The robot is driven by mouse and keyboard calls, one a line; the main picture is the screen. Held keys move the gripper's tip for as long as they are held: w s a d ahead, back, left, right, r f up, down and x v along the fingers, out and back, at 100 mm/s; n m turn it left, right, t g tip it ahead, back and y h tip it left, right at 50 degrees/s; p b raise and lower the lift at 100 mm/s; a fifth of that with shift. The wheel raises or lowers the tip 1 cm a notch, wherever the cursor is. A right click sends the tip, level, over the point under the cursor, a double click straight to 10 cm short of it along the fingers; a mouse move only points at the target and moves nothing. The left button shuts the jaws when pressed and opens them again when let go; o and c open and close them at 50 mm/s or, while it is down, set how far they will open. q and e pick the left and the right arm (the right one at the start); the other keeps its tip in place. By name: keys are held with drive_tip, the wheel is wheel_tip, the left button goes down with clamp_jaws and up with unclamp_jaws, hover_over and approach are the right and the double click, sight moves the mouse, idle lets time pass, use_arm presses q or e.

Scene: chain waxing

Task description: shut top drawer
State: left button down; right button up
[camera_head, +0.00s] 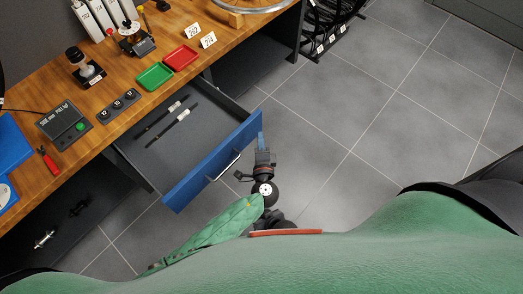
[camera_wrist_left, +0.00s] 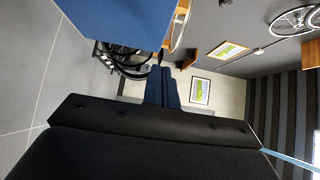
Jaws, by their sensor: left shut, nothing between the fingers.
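The top drawer (camera_head: 213,164) is pulled out from under the wooden workbench, with a blue front panel and a pale bar handle (camera_head: 222,168). Two slim dark-and-white tools (camera_head: 172,122) lie inside it. My left gripper (camera_head: 261,138) is at the right end of the blue front, its fingers shut and empty. From the head view I cannot tell whether they touch the panel. In the left wrist view the shut fingers (camera_wrist_left: 161,88) show in the middle, and the blue drawer front (camera_wrist_left: 115,18) fills the upper left. My right gripper is not in view.
The workbench top (camera_head: 115,75) carries a green tray (camera_head: 154,76), a red tray (camera_head: 180,58), number cards and several tools. An open lower shelf (camera_head: 62,222) holds metal parts at the left. A rack of black tyres (camera_head: 325,25) stands at the back. The tiled floor (camera_head: 370,115) at right is clear.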

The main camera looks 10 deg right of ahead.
sight(251, 122)
use_arm(q)
drive_tip(key=shift+w+a+p, duration=0.1)
drive_tip(key=shift+w+a, duration=0.25)
drive_tip(key=shift+w, duration=0.35)
drive_tip(key=shift+w+a+p, duration=0.1)
drive_tip(key=shift+w+a, duration=0.3)
drive_tip(key=shift+w, duration=0.3)
drive_tip(key=shift+w+a+p, duration=0.1)
drive_tip(key=shift+w+a, duration=0.25)
drive_tip(key=shift+w, duration=0.35)
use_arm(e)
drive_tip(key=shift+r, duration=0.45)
use_arm(q)
drive_tip(key=shift+w, duration=0.1)
